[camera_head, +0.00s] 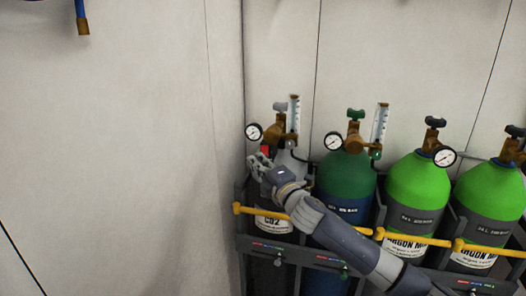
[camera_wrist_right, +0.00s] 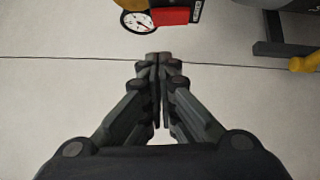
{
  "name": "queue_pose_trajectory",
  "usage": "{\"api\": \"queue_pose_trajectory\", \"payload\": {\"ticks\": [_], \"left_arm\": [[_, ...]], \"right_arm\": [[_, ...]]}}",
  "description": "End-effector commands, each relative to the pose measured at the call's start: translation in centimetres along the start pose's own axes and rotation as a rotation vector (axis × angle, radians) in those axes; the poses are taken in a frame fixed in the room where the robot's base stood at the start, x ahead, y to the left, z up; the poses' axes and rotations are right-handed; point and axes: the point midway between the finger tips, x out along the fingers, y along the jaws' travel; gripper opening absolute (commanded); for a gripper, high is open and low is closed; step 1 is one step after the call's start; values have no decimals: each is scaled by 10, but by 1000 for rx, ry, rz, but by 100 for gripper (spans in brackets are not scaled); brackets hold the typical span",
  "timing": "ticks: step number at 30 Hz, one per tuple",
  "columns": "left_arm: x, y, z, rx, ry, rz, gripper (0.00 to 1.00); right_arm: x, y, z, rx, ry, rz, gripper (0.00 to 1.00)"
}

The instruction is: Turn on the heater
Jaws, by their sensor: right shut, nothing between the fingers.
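My right gripper (camera_head: 256,163) is shut and empty at the far left cylinder, in front of its upper left side. Its closed fingertips also show in the right wrist view (camera_wrist_right: 158,58). Just above the fingers is a small red part (camera_head: 266,150), partly hidden by the gripper. In the right wrist view a red block (camera_wrist_right: 172,16) sits beyond the fingertips, with a visible gap, beside a round gauge (camera_wrist_right: 139,21). It may be the heater's switch; its on or off state cannot be read. My left gripper is not in view.
The grey CO2 cylinder (camera_head: 272,222) stands in a dark rack with a dark green cylinder (camera_head: 346,176) and light green ones (camera_head: 418,181). Yellow bars (camera_head: 417,240) cross their fronts. Regulators and gauges top them. A pale wall (camera_head: 110,150) lies left, with free room before it.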

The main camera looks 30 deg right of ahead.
Motion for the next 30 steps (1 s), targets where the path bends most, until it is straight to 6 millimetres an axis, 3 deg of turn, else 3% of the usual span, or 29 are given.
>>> {"api": "queue_pose_trajectory", "payload": {"ticks": [3, 9, 30], "left_arm": [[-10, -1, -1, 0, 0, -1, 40], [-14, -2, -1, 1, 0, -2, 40], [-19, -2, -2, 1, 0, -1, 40]], "right_arm": [[12, 2, 16, -1, -6, -3, 0], [22, 0, 26, -1, -4, -3, 0], [28, 4, 33, 0, -5, -1, 0]]}}
